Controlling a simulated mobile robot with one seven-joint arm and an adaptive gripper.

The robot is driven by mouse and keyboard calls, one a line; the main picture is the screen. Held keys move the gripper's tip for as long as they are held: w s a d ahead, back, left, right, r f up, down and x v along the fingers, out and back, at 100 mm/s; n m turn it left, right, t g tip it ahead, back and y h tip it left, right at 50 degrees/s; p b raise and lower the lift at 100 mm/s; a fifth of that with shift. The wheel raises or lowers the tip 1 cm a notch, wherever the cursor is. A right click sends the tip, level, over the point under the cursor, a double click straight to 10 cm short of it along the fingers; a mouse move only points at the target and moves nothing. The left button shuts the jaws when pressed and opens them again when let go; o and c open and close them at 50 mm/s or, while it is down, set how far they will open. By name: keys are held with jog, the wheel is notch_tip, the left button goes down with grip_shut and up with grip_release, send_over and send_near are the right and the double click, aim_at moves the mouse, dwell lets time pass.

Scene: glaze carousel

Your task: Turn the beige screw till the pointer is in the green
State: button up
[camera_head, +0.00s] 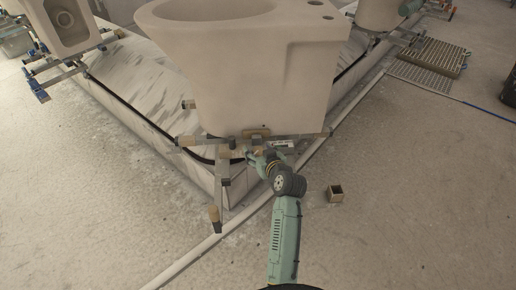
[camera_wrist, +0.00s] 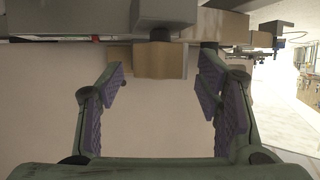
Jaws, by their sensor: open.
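My gripper (camera_wrist: 162,85) is open, with its two purple-padded fingers spread apart in the wrist view. A beige block (camera_wrist: 158,61), possibly the beige screw's head, sits beyond and between the fingertips, with a gap on both sides. A dark round piece (camera_wrist: 160,35) touches its upper edge. In the head view my gripper (camera_head: 254,157) is at the metal frame under the big beige ceramic piece (camera_head: 270,75). A tan block (camera_head: 257,132) shows above it against the ceramic. I cannot make out a pointer or a green zone in either view.
Grey frame bars (camera_head: 300,136) cross close around my gripper. A pale pipe (camera_head: 318,143) runs along the platform edge. The floor at right is mostly clear.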

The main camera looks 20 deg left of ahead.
jog(key=shift+w+a+f, duration=0.25)
jog(key=shift+w+a, duration=0.15)
jog(key=shift+w, duration=0.1)
jog(key=shift+c, duration=0.5)
jog(key=c, duration=1.1)
